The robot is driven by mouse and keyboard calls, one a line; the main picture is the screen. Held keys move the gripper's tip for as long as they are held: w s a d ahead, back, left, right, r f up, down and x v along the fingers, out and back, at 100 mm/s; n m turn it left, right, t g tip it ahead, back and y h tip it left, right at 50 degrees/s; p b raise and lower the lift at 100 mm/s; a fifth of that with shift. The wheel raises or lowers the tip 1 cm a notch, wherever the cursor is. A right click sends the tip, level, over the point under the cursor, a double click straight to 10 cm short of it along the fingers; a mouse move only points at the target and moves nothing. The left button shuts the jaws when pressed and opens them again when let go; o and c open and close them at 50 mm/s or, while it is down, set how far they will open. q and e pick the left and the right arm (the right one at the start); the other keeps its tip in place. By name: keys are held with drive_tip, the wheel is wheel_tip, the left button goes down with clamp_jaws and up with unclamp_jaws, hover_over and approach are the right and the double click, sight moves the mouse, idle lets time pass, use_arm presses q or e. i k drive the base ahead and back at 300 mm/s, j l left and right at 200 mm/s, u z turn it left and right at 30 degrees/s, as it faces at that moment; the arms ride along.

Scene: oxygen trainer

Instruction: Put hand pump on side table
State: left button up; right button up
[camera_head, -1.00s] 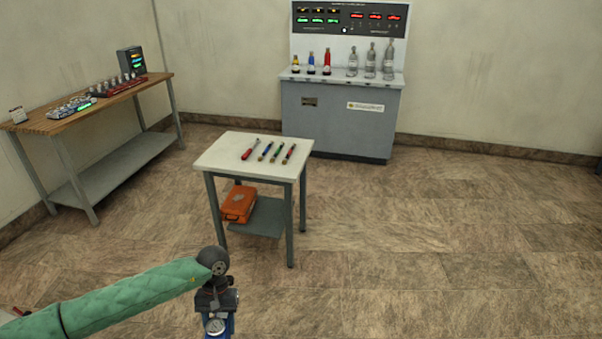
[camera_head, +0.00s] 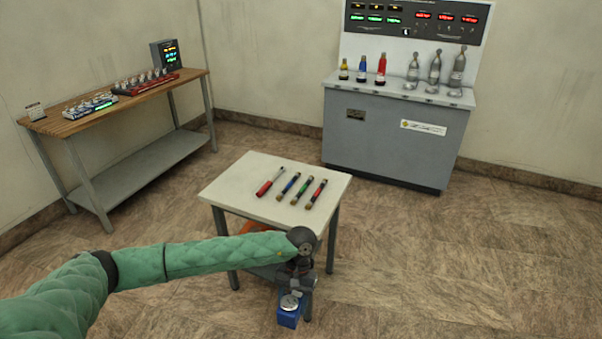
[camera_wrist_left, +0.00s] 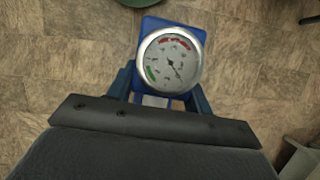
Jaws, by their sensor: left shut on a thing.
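My left gripper (camera_head: 297,277) is shut on the hand pump, a blue body (camera_head: 289,315) with a round dial gauge on top. In the left wrist view the white gauge face (camera_wrist_left: 170,62) lies between the two fingers (camera_wrist_left: 163,92), with floor below it. The side table (camera_head: 240,175) is small, with a pale top and grey legs. In the head view the gripper and pump overlap its front edge and a front leg; they appear on the near side of it, not over the top. My right gripper is not in view.
Several pen-like tools (camera_head: 295,187) lie on the side table's top; its left and front parts are bare. An orange case (camera_head: 256,228) on the lower shelf is mostly hidden by my arm. A wooden workbench (camera_head: 130,103) stands left, a grey cabinet (camera_head: 390,140) behind.

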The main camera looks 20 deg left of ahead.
sight(246, 176)
drive_tip(key=i+l+u, duration=0.15)
drive_tip(key=i+u, duration=0.3)
drive_tip(key=i, duration=0.2)
drive_tip(key=i+l+u, duration=0.4)
drive_tip(key=i, duration=0.25)
drive_tip(key=i+l+u, duration=0.45)
drive_tip(key=i+l, duration=0.15)
drive_tip(key=i, duration=0.5)
